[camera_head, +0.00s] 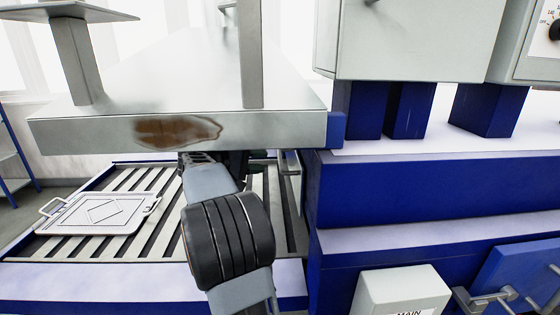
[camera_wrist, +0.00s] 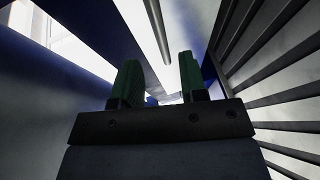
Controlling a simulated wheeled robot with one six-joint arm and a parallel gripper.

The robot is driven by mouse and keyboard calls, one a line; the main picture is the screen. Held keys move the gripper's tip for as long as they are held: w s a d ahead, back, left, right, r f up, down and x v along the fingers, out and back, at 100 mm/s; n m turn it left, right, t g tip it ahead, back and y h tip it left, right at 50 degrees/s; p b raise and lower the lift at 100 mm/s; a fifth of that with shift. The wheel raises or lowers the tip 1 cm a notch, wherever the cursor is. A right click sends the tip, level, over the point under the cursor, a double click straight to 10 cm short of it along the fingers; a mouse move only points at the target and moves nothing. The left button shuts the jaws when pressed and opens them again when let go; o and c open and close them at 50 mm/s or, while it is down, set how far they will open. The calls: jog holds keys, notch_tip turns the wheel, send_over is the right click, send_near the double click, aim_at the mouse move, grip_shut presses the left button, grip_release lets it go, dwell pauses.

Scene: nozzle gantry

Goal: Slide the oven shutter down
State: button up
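The oven shutter seems to be the pale upright panel (camera_head: 291,182) at the blue housing's left side, under the gantry beam; only a narrow part shows. A grey bar (camera_wrist: 158,32), which looks like its handle, shows in the wrist view ahead of the fingers, near the line of the gap between them. My gripper (camera_wrist: 159,75) has its two green fingers apart, with nothing visibly held between them. In the head view my arm reaches under the beam, and the gripper is mostly hidden there. Whether the fingers touch the bar cannot be told.
A rust-marked metal gantry beam (camera_head: 90,133) hangs close above my wrist. A slatted bed (camera_head: 150,245) lies below, with a two-handled tray (camera_head: 100,213) at left. The blue housing (camera_head: 420,190) closes off the right side. A grey box (camera_head: 400,290) stands at lower right.

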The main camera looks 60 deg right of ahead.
aim_at(280, 158)
jog(key=shift+p+x, duration=0.35)
jog(key=shift+x, duration=3.2)
grip_shut()
